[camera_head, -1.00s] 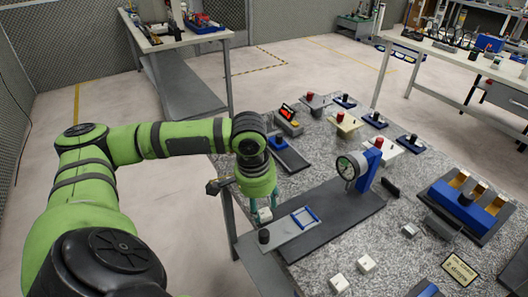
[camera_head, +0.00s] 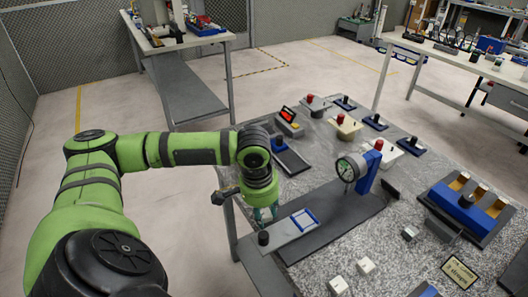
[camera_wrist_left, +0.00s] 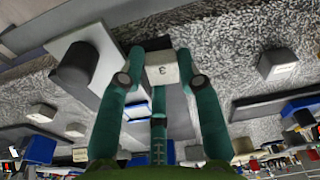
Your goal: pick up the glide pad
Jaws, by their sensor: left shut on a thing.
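A small pale block with a dark mark on its face (camera_wrist_left: 161,69), which I take to be the glide pad, is between the teal fingertips of my left gripper (camera_wrist_left: 162,78) in the left wrist view. The fingers are shut on it from both sides. In the head view my left gripper (camera_head: 265,212) points down at the left edge of the granite table, beside a grey plate with a black knob (camera_head: 263,238); its fingers largely hide the block there. I cannot tell whether the block touches the surface below. My right gripper is not in view.
Two similar pale blocks (camera_head: 366,265) (camera_head: 338,286) lie on the granite table (camera_head: 310,268). A dial gauge on a blue stand (camera_head: 351,167) rises right of my gripper. A blue-framed area (camera_head: 304,220) is on the grey plate. Several knobbed fixtures stand farther back.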

